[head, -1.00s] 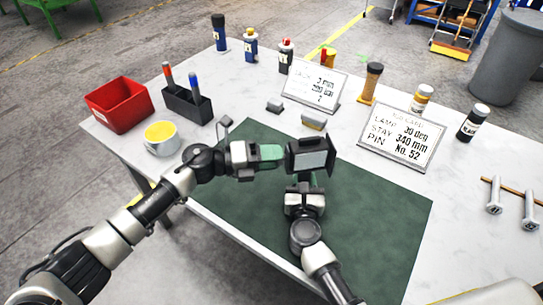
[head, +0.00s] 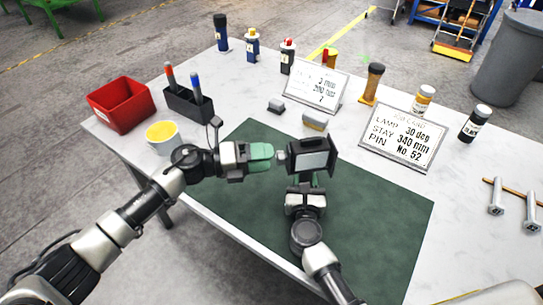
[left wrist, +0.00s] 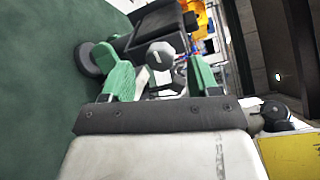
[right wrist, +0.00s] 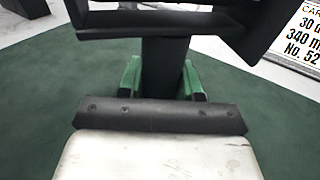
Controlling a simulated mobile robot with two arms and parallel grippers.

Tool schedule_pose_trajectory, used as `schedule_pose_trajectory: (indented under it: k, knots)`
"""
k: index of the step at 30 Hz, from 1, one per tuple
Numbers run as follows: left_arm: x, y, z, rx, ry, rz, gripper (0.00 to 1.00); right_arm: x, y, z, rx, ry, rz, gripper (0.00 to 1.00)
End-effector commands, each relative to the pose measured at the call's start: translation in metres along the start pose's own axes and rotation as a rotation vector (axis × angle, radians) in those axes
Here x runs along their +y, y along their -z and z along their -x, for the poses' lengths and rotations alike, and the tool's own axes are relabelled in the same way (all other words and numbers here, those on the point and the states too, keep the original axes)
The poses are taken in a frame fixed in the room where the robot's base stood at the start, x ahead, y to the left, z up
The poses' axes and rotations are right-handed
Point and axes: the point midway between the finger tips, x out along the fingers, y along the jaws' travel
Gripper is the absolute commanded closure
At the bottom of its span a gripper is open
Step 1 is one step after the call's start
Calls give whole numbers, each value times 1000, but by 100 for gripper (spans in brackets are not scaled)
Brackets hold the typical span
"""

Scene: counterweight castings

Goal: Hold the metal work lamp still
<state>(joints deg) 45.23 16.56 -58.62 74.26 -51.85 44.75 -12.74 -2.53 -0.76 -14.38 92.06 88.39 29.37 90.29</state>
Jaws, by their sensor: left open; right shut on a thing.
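The metal work lamp (head: 313,158), a dark box-shaped head with a pale face, is held above the green mat. My right gripper (right wrist: 161,82) is shut on its dark stem (right wrist: 165,62), just below the head; in the head view this gripper (head: 305,182) is under the lamp. My left gripper (head: 266,157) is open at the lamp's left side, facing a small grey knob (head: 281,157) there. In the left wrist view the knob (left wrist: 160,54) shows between the two green fingers, with no clear contact.
The green mat (head: 385,210) is otherwise clear. A yellow-filled cup (head: 163,145), a red bin (head: 120,112) and a marker holder (head: 188,106) stand at the left. Two sign cards (head: 402,138), bottles and small grey blocks stand behind.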

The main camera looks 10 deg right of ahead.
Motion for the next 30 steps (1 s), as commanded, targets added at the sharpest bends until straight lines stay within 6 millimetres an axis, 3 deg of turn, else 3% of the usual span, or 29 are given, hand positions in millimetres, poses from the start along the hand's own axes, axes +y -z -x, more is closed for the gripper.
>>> schedule_pose_trajectory:
  k: [6, 12, 18, 28, 29, 30]
  knots:
    - [1, 0, 50, -3, -3, 1, 40, -1, 0, 0, 1, 1, 1, 100]
    - [1, 0, 82, -3, -2, 2, 40, 0, 0, 0, 1, 1, 1, 100]
    - [0, 0, 94, -2, 0, 2, 40, 0, 0, 0, 1, 1, 0, 100]
    - [0, -1, 95, -2, 0, 1, 40, 0, 0, 0, 1, 1, 0, 100]
    - [0, -1, 95, -2, 0, 1, 40, 0, 0, 0, 1, 1, 0, 64]
    - [0, -1, 95, -2, 0, 1, 40, 0, 0, 0, 1, 1, 0, 58]
